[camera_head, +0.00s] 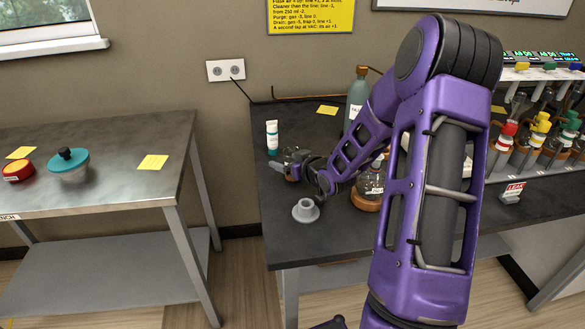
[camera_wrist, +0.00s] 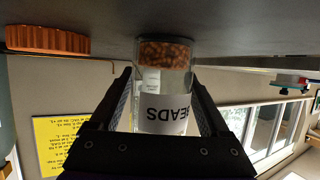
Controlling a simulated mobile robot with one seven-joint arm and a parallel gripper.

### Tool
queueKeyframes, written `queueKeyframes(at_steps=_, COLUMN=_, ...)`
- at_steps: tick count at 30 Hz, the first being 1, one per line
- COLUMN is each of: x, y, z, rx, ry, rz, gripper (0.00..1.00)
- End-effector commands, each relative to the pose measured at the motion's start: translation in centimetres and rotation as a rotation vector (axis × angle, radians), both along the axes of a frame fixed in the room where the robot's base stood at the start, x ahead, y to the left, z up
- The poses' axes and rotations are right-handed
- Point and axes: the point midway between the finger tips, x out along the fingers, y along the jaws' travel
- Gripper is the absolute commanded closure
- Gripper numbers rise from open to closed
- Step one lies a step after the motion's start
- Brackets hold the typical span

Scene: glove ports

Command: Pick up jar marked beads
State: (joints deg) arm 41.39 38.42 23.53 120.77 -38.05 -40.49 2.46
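The jar marked beads (camera_wrist: 165,83) is clear glass with brown beads and a white label. In the wrist view, which is upside down, it stands upright on the dark bench top. My gripper (camera_wrist: 162,76) is open, with one finger on each side of the jar. The fingertips are close to the glass, and I cannot tell whether either touches. In the head view, the jar (camera_head: 293,154) is small and partly hidden by my gripper (camera_head: 290,168) at the bench's left part.
A white tube (camera_head: 272,137) stands behind the jar. A grey flanged piece (camera_head: 306,210) lies in front. A flask on a brown ring (camera_head: 367,193) and a green bottle (camera_head: 357,96) are to the right. The left steel table (camera_head: 110,190) has a teal-lidded bowl (camera_head: 70,166).

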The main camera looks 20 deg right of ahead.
Motion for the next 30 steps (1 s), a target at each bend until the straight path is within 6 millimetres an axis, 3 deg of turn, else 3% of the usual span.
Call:
queueKeyframes(at_steps=2, x=0.0, y=0.0, z=0.0, rx=0.0, ry=0.0, rz=0.0, gripper=0.36)
queueKeyframes(at_steps=12, x=0.0, y=0.0, z=0.0, rx=0.0, ry=0.0, rz=0.0, gripper=0.95)
queueKeyframes(at_steps=20, x=0.0, y=0.0, z=0.4, rx=-0.001, ry=-0.002, rz=0.0, gripper=0.96)
queueKeyframes(at_steps=23, x=0.0, y=-0.1, z=1.7, rx=-0.002, ry=-0.004, rz=-0.001, gripper=0.96)
queueKeyframes(at_steps=30, x=0.0, y=-0.1, z=6.7, rx=-0.004, ry=-0.005, rz=0.0, gripper=0.96)
